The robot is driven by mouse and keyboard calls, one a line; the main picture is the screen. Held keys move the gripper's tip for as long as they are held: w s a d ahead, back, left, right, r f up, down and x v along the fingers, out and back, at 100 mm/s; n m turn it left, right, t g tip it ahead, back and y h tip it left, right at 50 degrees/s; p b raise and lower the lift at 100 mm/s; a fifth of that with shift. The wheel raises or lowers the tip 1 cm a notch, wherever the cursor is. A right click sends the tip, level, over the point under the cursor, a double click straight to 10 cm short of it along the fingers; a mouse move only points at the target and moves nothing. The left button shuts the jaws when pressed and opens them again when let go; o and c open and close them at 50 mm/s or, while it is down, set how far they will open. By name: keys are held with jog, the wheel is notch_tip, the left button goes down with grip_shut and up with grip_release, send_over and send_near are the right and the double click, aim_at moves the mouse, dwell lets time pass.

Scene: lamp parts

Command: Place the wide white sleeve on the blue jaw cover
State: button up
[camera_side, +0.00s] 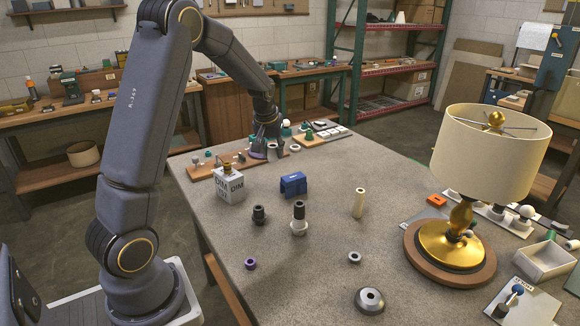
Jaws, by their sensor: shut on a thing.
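The blue jaw cover (293,184) is a blue block with a notched front, standing on the grey table behind the middle. My gripper (268,152) is low at the far end of the table, behind and left of the blue cover and apart from it. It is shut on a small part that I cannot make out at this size. A small white ring (295,148) lies just right of the gripper. I cannot tell whether this ring or the part in the gripper is the wide white sleeve.
Black fittings (299,215), a cream tube (360,203), a purple ring (250,263) and a grey disc (369,300) stand nearer.

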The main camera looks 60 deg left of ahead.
jog(key=w+a+f, duration=0.3)
jog(key=w, duration=0.3)
send_over(294, 177)
notch_tip(294, 177, down, 6)
jog(key=shift+f, duration=0.15)
jog(key=shift+a+f, duration=0.1)
jog(key=shift+f, duration=1.45)
jog(key=shift+f, duration=0.15)
jog(key=o, duration=1)
jog(key=shift+o, duration=0.2)
